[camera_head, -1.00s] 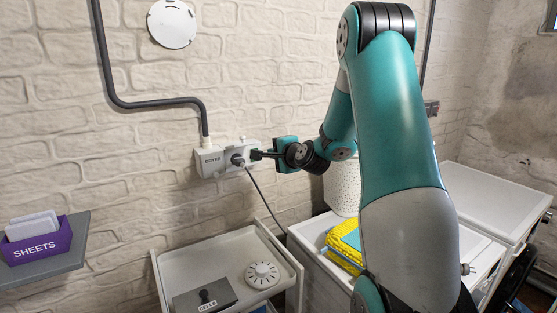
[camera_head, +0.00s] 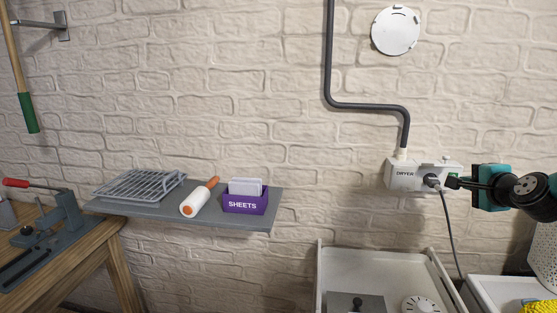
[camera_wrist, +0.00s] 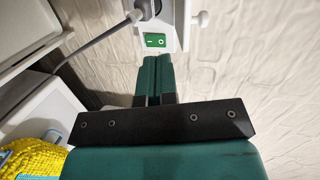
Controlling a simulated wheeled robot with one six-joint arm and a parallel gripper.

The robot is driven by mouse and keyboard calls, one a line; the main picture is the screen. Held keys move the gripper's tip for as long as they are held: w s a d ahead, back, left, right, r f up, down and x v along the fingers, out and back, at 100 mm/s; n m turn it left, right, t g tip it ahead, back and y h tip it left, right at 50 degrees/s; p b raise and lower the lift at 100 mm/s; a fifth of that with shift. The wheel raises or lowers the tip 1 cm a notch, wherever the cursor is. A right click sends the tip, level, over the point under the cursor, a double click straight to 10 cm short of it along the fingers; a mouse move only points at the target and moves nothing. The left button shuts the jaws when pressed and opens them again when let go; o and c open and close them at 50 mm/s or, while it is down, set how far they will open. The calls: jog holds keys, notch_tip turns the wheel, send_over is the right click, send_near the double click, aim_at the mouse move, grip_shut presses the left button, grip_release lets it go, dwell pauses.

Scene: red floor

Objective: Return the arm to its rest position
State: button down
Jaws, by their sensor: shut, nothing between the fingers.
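My gripper (camera_head: 453,182) is at the right of the head view, at the wall by the white DRYER outlet box (camera_head: 405,176). Its two fingers are shut together with nothing between them. In the wrist view the closed fingertips (camera_wrist: 153,64) point at the green rocker switch (camera_wrist: 155,41) on the box, close to it; I cannot tell whether they touch it. A dark plug (camera_head: 432,180) with a grey cord sits in the outlet just left of the fingertips. Most of my arm is outside the head view.
A grey wall shelf (camera_head: 262,222) holds a purple SHEETS box (camera_head: 245,203), a lint roller (camera_head: 199,197) and a wire rack (camera_head: 138,185). A white tray-topped cart (camera_head: 322,275) stands below the outlet. A yellow cloth (camera_wrist: 35,158) lies at lower left in the wrist view.

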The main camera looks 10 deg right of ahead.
jog(key=s+a+n+g+y, duration=0.2)
jog(key=a+n+y, duration=0.15)
jog(key=a, duration=0.55)
jog(key=s+a+r+n+g+y, duration=0.1)
jog(key=s+a+n+g+y, duration=0.1)
jog(key=a+n, duration=0.45)
jog(key=s+a+n+g+y, duration=0.2)
jog(key=a+n, duration=0.1)
jog(key=a, duration=0.8)
jog(key=s+a+n+g, duration=0.4)
jog(key=s+a+n, duration=0.1)
jog(key=s, duration=0.6)
jog(key=s+a+n+g, duration=0.4)
jog(key=s+n, duration=0.4)
jog(key=s, duration=0.4)
jog(key=shift+a+f+h, duration=0.3)
jog(key=shift+a+h, duration=0.05)
jog(key=shift+a, duration=0.55)
